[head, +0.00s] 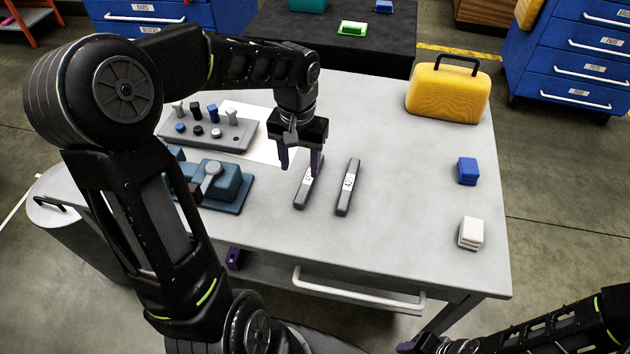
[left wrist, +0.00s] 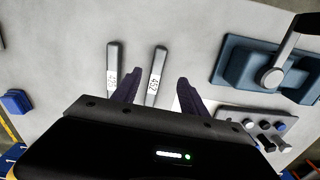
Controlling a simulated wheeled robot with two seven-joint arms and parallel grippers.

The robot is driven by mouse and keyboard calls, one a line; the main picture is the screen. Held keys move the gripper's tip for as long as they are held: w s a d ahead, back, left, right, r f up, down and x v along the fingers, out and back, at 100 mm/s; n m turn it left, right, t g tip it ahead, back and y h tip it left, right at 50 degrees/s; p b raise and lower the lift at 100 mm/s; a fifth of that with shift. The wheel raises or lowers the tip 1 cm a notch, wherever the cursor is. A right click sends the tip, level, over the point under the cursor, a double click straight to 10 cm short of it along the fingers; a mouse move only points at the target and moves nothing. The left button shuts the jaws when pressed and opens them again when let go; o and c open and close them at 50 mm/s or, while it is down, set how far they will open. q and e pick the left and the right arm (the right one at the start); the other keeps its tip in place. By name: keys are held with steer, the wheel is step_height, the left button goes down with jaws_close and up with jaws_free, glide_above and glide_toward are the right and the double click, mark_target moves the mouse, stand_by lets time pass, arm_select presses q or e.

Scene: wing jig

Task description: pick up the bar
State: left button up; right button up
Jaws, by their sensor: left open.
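Two grey bars with white labels lie side by side on the grey table, the left bar (head: 302,196) and the right bar (head: 348,187). My left gripper (head: 301,168) is open and points down over the left bar, its fingers hiding part of it. In the left wrist view that bar (left wrist: 160,61) lies between the two spread fingers (left wrist: 159,77), and the other bar (left wrist: 113,55) lies outside them, to the left. I cannot tell how high the fingertips are above the table. My right gripper (head: 408,346) shows only in part at the bottom edge.
A blue-grey clamp fixture (head: 228,188) and a grey tray of pegs (head: 230,139) stand left of the bars. A yellow case (head: 448,94), a blue block (head: 467,171) and white blocks (head: 470,233) stand to the right. The table between is clear.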

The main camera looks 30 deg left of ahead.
mark_target(303, 191)
arm_select(q)
steer(key=shift+w+f+b, duration=0.2)
steer(key=shift+f+b, duration=0.05)
steer(key=shift+f, duration=0.25)
steer(key=shift+w+f+b, duration=0.2)
steer(key=shift+f+b, duration=0.05)
steer(key=shift+f, duration=0.25)
steer(key=shift+f, duration=1.25)
steer(key=shift+s+f, duration=0.1)
step_height(303, 191, down, 5)
steer(key=shift+p, duration=0.65)
jaws_close()
